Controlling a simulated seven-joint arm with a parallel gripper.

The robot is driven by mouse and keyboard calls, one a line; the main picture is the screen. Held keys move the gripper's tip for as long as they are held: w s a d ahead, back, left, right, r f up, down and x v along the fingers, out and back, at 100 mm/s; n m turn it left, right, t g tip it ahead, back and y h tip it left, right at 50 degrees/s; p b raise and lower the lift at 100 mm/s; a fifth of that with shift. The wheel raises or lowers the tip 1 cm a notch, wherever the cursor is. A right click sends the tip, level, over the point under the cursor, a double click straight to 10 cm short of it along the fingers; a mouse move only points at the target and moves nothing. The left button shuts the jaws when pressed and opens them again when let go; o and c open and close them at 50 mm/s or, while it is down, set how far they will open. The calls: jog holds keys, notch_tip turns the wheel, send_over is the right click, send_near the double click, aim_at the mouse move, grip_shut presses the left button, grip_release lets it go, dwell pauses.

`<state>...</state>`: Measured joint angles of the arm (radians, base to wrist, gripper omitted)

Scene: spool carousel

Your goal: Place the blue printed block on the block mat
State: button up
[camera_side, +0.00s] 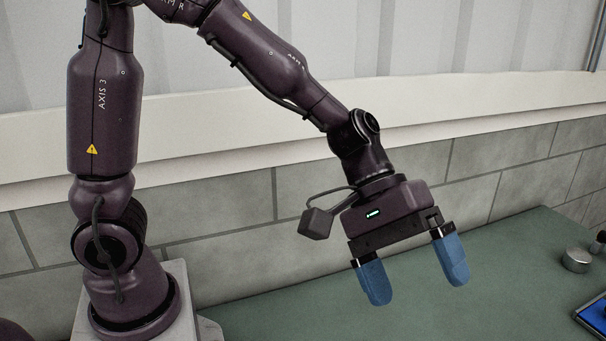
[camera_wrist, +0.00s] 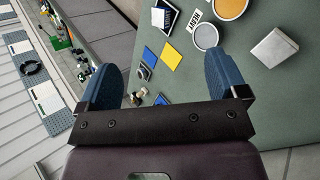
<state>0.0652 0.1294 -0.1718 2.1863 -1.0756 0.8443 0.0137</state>
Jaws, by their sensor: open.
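My gripper (camera_side: 416,290) is open and empty, its blue fingers hanging above the green table in the side view. In the wrist view its fingers (camera_wrist: 161,64) frame several small flat items on the table below. A small blue square (camera_wrist: 160,100) lies between the fingers, near the gripper body; I cannot tell whether it is the printed block or a flat piece. In the side view a dark-bordered blue panel (camera_side: 590,316) is cut by the right edge.
A yellow square (camera_wrist: 171,56) and a blue-white piece (camera_wrist: 149,57) lie between the fingers. Two round containers, one grey-topped (camera_wrist: 205,38) and one orange-topped (camera_wrist: 232,8), and a white box (camera_wrist: 274,47) stand to the right. A metal cylinder (camera_side: 577,260) stands at right. A wall runs behind the table.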

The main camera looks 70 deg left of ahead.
jog(key=s+a+r+m+t+y, duration=0.2)
jog(key=s+a+r+m+y, duration=0.1)
jog(key=a, duration=0.6)
jog(key=s+a+r+m+t+y, duration=0.2)
jog(key=s+a+r+m+y, duration=0.1)
jog(key=s+a+y, duration=0.3)
jog(key=s+a+r, duration=0.1)
jog(key=s+a, duration=0.1)
jog(key=a, duration=0.2)
jog(key=shift+s, duration=0.25)
